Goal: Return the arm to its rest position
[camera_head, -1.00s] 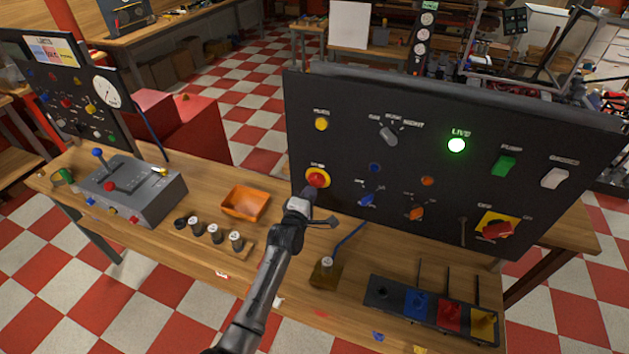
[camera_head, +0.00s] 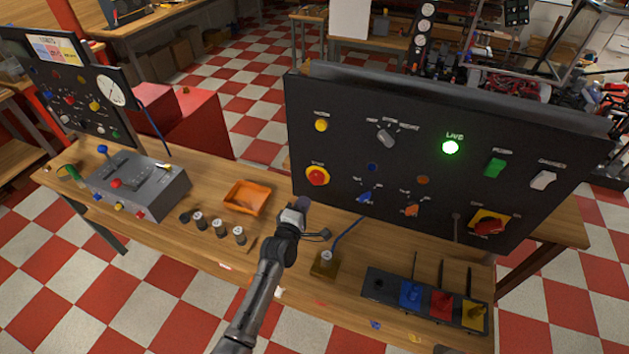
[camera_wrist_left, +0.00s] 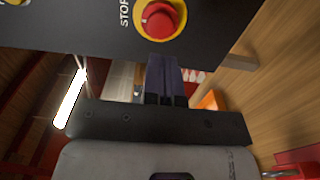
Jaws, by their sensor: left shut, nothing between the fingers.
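My left gripper (camera_head: 303,202) is shut and empty in the head view. It hangs over the workbench, in front of the lower left corner of the large black control panel (camera_head: 400,165). Its shut fingers (camera_wrist_left: 163,78) also show in the left wrist view. The red STOP button (camera_head: 317,175) on its yellow surround lies above the fingertips, and a gap shows between them. The STOP button also shows at the top of the left wrist view (camera_wrist_left: 160,19). My right gripper is in neither view.
An orange tray (camera_head: 247,198) and a row of several small knobs (camera_head: 219,229) lie left of my arm. A grey lever box (camera_head: 140,188) stands further left. A brass-coloured block (camera_head: 325,265) and a black rack (camera_head: 425,297) with coloured blocks are to the right.

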